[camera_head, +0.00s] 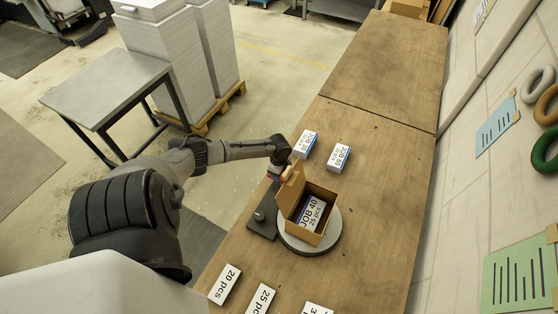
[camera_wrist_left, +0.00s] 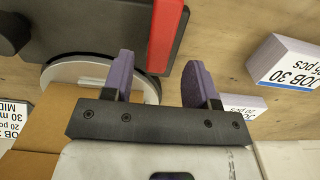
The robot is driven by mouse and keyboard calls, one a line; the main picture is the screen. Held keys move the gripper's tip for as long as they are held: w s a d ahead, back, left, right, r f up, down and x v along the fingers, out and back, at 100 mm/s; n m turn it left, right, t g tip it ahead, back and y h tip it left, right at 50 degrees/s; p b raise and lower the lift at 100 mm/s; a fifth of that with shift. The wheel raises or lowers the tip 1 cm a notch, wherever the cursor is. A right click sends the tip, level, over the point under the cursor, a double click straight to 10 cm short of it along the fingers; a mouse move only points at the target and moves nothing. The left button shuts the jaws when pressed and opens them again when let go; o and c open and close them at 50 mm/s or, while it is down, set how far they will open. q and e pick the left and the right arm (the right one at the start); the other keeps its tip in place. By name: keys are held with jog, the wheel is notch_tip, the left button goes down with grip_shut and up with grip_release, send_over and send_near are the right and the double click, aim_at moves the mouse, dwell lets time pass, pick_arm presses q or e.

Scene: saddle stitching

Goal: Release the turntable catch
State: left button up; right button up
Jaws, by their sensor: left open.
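The turntable (camera_head: 327,242) is a round grey disc on the bench with an open cardboard box (camera_head: 299,231) on it. A dark base plate (camera_head: 262,226) with a round knob (camera_head: 259,215) lies at its left side. A red bar (camera_wrist_left: 168,35), seemingly the catch, lies over the dark plate in the left wrist view; a small bit of red shows by the gripper in the head view. My left gripper (camera_wrist_left: 162,84) is open, its two purple fingers apart. The red bar's near end appears between and just beyond the fingertips; contact is unclear. My right gripper is out of view.
Two small labelled blocks (camera_head: 305,144) (camera_head: 340,157) stand behind the turntable; one, marked JOB 30 (camera_wrist_left: 283,67), shows right of the fingers. Count cards (camera_head: 225,284) lie at the bench front. The far bench (camera_head: 385,60) is clear. Paper stacks (camera_head: 165,65) stand left.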

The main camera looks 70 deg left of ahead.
pick_arm(q)
notch_tip(320, 180, up, 10)
dwell(0.4)
jog(key=shift+r, duration=0.1)
dwell(0.5)
